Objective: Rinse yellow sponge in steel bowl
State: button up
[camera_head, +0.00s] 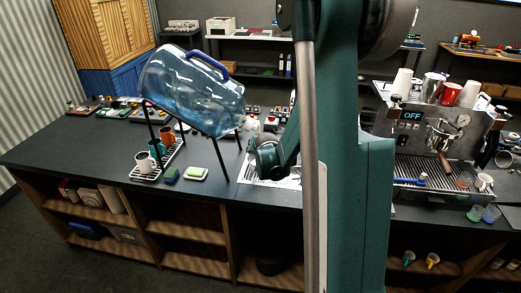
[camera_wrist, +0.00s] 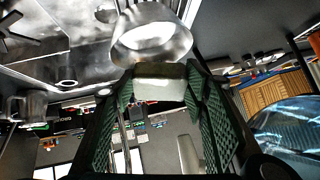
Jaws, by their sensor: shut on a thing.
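My gripper (camera_wrist: 160,76) shows in the wrist view, its two green ribbed fingers shut on a pale block that looks like the yellow sponge (camera_wrist: 160,88). The block looks whitish in this light and sits between the fingertips. A shiny steel bowl (camera_wrist: 178,43) lies just beyond the block in the wrist view. I cannot tell whether the block touches its rim. In the head view, my arm hides the fingertips, the held block and the bowl.
A large blue water bottle (camera_head: 190,88) leans in a black stand on the dark counter (camera_head: 75,145). A green-and-white sponge (camera_head: 196,174) and cups on a rack (camera_head: 146,175) lie below it. The espresso machine (camera_head: 440,125) stands right of my arm.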

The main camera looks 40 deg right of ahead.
jog(key=shift+f+b, duration=1.75)
jog(key=shift+f, duration=0.6)
jog(key=shift+s+f, duration=0.1)
jog(key=shift+f, duration=0.1)
jog(key=shift+s+a+f+b, duration=0.15)
jog(key=shift+s+f+b, duration=0.05)
jog(key=shift+b, duration=0.1)
jog(key=shift+c, duration=0.2)
jog(key=shift+r, duration=0.1)
jog(key=shift+o, duration=0.2)
jog(key=shift+w+r+p, duration=0.15)
jog(key=shift+r+p, duration=0.25)
jog(key=shift+r, duration=0.3)
jog(key=shift+w+r+p, duration=0.1)
jog(key=shift+r+p, duration=0.3)
jog(key=shift+r, duration=0.3)
jog(key=shift+r+p, duration=1.05)
jog(key=shift+r, duration=1.2)
